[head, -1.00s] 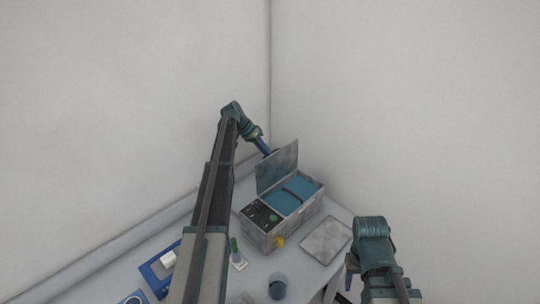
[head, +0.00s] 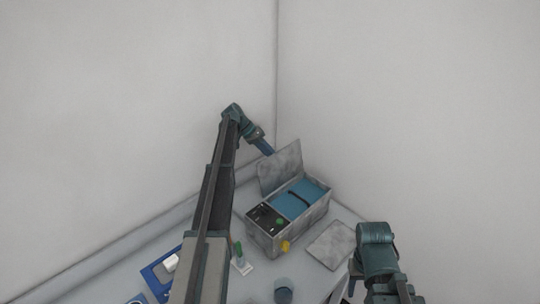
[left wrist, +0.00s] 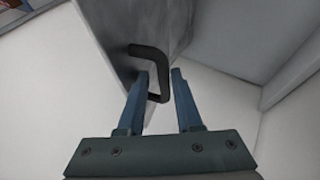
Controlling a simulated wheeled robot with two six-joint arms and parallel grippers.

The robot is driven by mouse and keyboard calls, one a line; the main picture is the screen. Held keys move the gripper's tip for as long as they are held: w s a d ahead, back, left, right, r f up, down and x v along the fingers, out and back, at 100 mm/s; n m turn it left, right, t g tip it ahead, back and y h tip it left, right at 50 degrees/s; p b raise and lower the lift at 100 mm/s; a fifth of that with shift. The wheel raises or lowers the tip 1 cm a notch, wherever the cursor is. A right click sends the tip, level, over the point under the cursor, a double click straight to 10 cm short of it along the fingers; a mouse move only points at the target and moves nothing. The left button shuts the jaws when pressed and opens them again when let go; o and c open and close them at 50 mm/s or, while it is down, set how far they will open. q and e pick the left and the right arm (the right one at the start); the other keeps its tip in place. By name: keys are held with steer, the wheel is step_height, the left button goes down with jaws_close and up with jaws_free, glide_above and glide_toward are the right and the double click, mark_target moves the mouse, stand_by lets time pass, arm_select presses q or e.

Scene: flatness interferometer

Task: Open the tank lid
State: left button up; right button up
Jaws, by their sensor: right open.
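The tank (head: 300,225) is a grey mottled box with blue inside and a dark bar across it. Its flat lid (head: 280,167) stands raised at the back edge, leaning slightly back, and the tank is uncovered. My left gripper (head: 267,149) is behind the lid's upper edge. In the left wrist view the lid (left wrist: 110,35) carries a dark bent handle (left wrist: 150,52). My left gripper (left wrist: 160,73) has its fingers apart, with part of the handle in the gap and no clear grip on it. My right gripper (head: 352,286) is at the lower right, away from the tank, its fingertips partly hidden.
A dark panel (head: 266,217) with a green button and a yellow knob (head: 285,246) are on the tank's near end. A flat grey plate (head: 331,245) lies right of it. A dark cup (head: 283,291), a green-topped item (head: 238,250) and a blue tray (head: 152,277) are nearer.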

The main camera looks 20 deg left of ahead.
arm_select(q)
steer(key=shift+o, duration=0.6)
steer(key=shift+a+r, duration=0.1)
steer(key=p+v, duration=0.5)
steer(key=v, duration=0.2)
steer(key=shift+p, duration=0.3)
steer(key=shift+c, duration=0.3)
